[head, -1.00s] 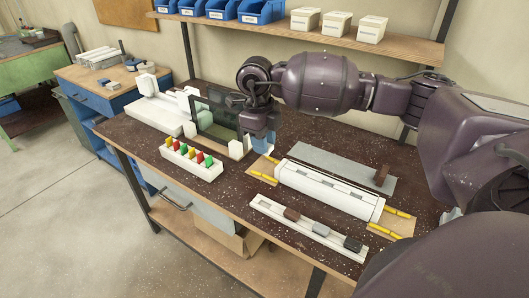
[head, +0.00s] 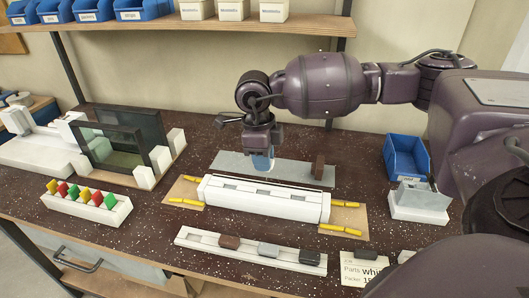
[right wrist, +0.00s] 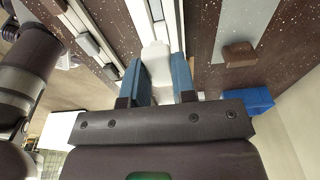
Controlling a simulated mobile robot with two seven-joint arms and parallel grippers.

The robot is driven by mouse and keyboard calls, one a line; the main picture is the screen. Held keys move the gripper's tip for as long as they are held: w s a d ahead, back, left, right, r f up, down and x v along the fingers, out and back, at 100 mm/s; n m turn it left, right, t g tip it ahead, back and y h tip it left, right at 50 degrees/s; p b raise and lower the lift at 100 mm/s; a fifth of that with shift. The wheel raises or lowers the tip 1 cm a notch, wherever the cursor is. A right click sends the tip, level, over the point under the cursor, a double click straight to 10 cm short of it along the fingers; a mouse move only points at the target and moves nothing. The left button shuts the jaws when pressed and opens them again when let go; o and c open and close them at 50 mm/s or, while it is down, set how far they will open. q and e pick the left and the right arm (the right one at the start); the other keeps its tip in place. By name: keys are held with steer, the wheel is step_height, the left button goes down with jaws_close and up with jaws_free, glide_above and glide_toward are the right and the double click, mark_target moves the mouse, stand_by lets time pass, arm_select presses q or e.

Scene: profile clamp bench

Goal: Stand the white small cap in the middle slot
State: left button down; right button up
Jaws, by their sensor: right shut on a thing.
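My right gripper (head: 263,160) is above and behind the middle of a long white profile block (head: 232,198) with a row of slots along its top. The right wrist view shows its two blue fingers (right wrist: 158,82) shut on a white small cap (right wrist: 156,58). The cap is held clear of the block; in the head view the fingers hide it. The middle slot (head: 263,190) shows below the gripper in the head view and looks empty. My left gripper is not in view.
A white rail (head: 190,238) in front holds a brown, a grey and a black cap. A brown block (head: 318,166) stands on the grey mat (head: 232,160). Yellow-clipped boards flank the profile. A rack of coloured pieces (head: 85,204) is left; a blue bin (head: 406,155) is right.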

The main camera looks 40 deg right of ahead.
mark_target(264, 193)
steer(key=shift+a+f, duration=0.15)
steer(key=shift+f, duration=0.3)
steer(key=shift+f+b, duration=0.5)
steer(key=shift+f, duration=0.05)
steer(key=shift+f+b, duration=0.65)
steer(key=shift+f, duration=1.6)
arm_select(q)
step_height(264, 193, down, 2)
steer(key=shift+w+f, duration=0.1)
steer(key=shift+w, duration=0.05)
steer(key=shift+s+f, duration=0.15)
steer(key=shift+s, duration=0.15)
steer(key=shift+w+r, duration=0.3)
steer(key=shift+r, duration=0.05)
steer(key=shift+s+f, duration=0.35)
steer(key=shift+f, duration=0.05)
arm_select(e)
steer(key=shift+f, duration=0.6)
